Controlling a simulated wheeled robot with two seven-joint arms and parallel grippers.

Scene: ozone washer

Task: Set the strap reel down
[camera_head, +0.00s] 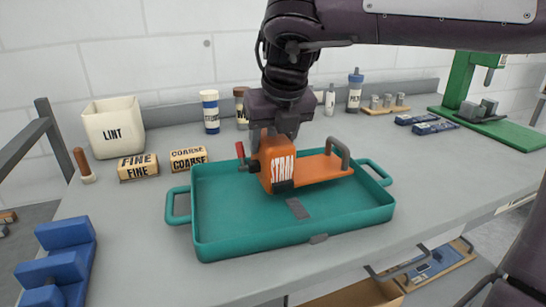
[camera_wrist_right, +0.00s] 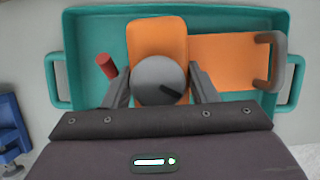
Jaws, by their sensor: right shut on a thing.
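The strap reel (camera_head: 279,165) is an orange block marked "STRA…" with a flat orange plate, a dark grey handle and a red-gripped crank. It is inside or just above the teal tray (camera_head: 235,244); I cannot tell whether its base touches the tray floor. My right gripper (camera_head: 281,133) comes down from above and is shut on the reel's top. In the right wrist view, its fingers (camera_wrist_right: 161,88) sit on both sides of a round grey knob on the orange reel (camera_wrist_right: 157,36), over the teal tray (camera_wrist_right: 90,26). My left gripper is not in view.
A white LINT bin (camera_head: 113,126), FINE block (camera_head: 138,167) and COARSE block (camera_head: 188,160) stand behind left of the tray. Several bottles line the back. Blue blocks (camera_head: 62,262) are at front left, a green press (camera_head: 462,85) at back right. The counter right of the tray is clear.

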